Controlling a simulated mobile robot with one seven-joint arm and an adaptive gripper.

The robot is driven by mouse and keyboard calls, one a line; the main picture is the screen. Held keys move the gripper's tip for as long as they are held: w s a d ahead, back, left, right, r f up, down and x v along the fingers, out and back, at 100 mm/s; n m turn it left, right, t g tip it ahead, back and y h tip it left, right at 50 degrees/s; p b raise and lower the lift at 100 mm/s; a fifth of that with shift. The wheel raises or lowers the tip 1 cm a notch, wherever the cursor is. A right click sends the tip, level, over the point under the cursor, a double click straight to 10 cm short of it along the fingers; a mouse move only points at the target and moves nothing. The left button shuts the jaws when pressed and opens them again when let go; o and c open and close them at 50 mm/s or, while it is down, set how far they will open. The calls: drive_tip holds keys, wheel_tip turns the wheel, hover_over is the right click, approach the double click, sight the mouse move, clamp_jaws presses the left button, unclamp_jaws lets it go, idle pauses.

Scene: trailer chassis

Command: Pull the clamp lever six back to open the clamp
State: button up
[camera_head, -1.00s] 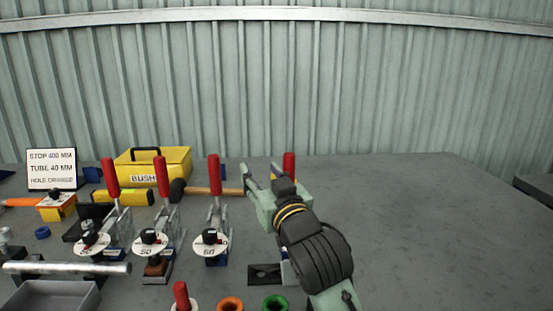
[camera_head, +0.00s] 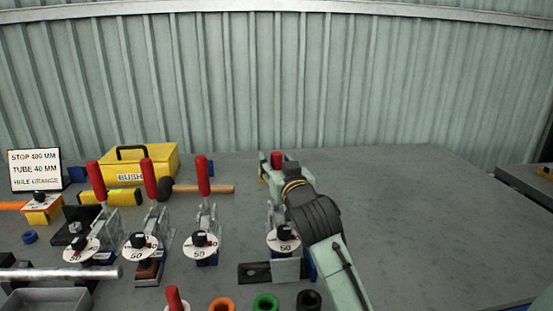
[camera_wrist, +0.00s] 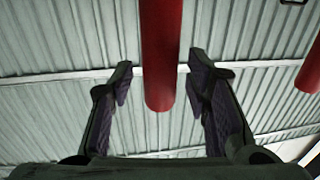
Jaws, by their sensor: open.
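A row of toggle clamps with red levers stands on the grey bench. No number six is readable on them. The rightmost red lever (camera_head: 277,159) shows only its top above my gripper (camera_head: 271,172). Its clamp has a white disc marked 50 (camera_head: 284,240) in front. In the wrist view my gripper (camera_wrist: 160,85) is open, and a red lever (camera_wrist: 158,55) stands between its two fingers with a gap on each side. A second red lever (camera_wrist: 310,65) is at the right edge there. My gripper hides much of the clamp.
Other red levers (camera_head: 203,175), (camera_head: 149,180) and (camera_head: 97,181) stand upright to the left. Coloured rings (camera_head: 265,303) lie in front. The bench right of my arm is clear.

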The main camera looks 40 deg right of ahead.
drive_tip(key=shift+w, duration=0.2)
clamp_jaws()
idle(0.5)
idle(0.3)
